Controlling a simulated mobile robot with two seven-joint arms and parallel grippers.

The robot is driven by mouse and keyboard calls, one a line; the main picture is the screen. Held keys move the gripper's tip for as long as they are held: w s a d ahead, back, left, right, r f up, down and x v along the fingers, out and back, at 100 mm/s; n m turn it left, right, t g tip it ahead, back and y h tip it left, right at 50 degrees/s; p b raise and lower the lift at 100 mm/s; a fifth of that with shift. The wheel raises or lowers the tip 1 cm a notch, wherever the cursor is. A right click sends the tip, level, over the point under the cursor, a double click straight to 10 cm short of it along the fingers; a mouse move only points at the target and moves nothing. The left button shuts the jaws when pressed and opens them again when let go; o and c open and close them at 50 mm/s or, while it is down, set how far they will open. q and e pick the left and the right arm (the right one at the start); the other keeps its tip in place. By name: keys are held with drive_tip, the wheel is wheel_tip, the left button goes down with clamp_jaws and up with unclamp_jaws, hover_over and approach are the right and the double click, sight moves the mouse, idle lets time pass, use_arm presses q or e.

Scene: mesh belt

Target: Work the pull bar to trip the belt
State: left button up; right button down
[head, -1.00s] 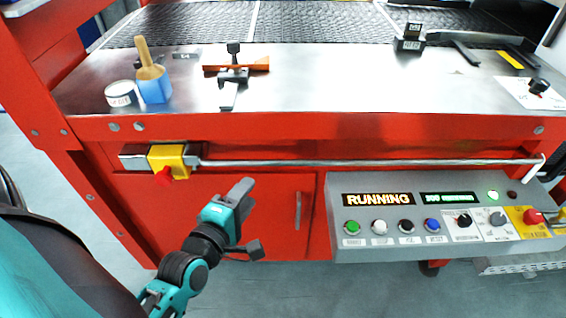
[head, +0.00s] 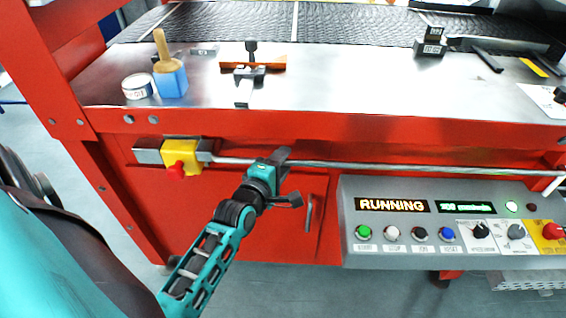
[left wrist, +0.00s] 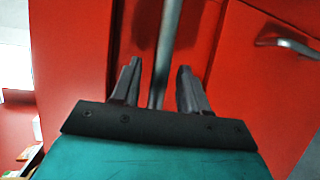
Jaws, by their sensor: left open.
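The pull bar (head: 400,167) is a long thin metal rod running across the red front of the machine, below the table edge. Its left end meets a yellow switch box with a red button (head: 181,157). My left gripper (head: 283,156) is at the bar, right of the switch box. In the left wrist view the gripper (left wrist: 155,85) is open, and the bar (left wrist: 168,45) runs between its two fingers; contact cannot be made out. The display (head: 392,205) reads RUNNING. My right gripper is not in view.
The grey control panel (head: 400,250) with several buttons and knobs sits below the bar at right. A red cabinet door with a metal handle (head: 309,213) is beneath the gripper. A blue-based brush (head: 171,82), a tape roll (head: 137,87) and a clamp tool (head: 248,75) lie on the metal table.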

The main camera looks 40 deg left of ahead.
use_arm(q)
drive_tip(key=shift+w, duration=0.4)
clamp_jaws()
idle(0.4)
